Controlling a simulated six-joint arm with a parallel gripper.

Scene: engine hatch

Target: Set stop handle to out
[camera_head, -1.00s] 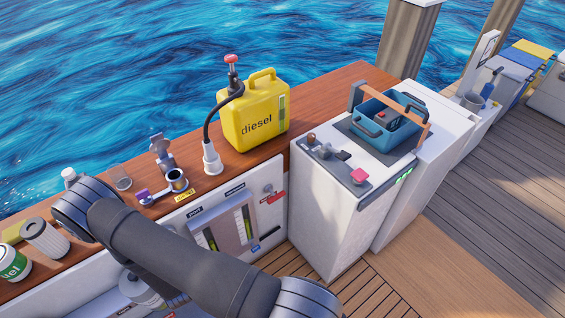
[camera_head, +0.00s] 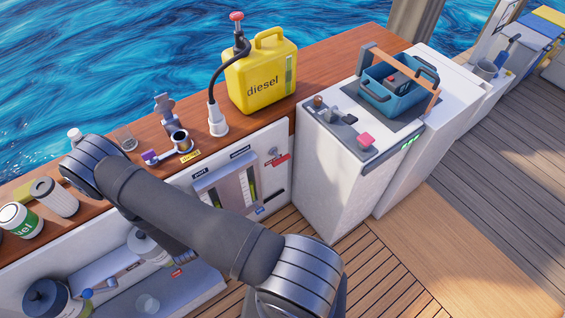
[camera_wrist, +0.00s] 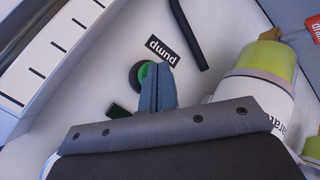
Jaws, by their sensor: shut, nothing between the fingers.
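No handle has a readable stop label, so I cannot tell for sure which is the stop handle. In the head view a small grey handle (camera_head: 272,154) with a red tag (camera_head: 278,161) sits on the white wall right of the gauges. My gripper (camera_wrist: 157,85) shows in the wrist view, its fingers together and empty. They are in front of a green round button (camera_wrist: 146,74) beside an upside-down "pump" label (camera_wrist: 175,51). A black bar (camera_wrist: 188,35) is beyond the label. In the head view my arm hides the gripper.
A filter with a yellow-green bowl (camera_wrist: 259,68) stands close right of my gripper in the wrist view. A white scale (camera_wrist: 45,50) is left. In the head view, a yellow diesel can (camera_head: 262,78) stands on the wooden ledge, and a console with levers (camera_head: 345,117) is right.

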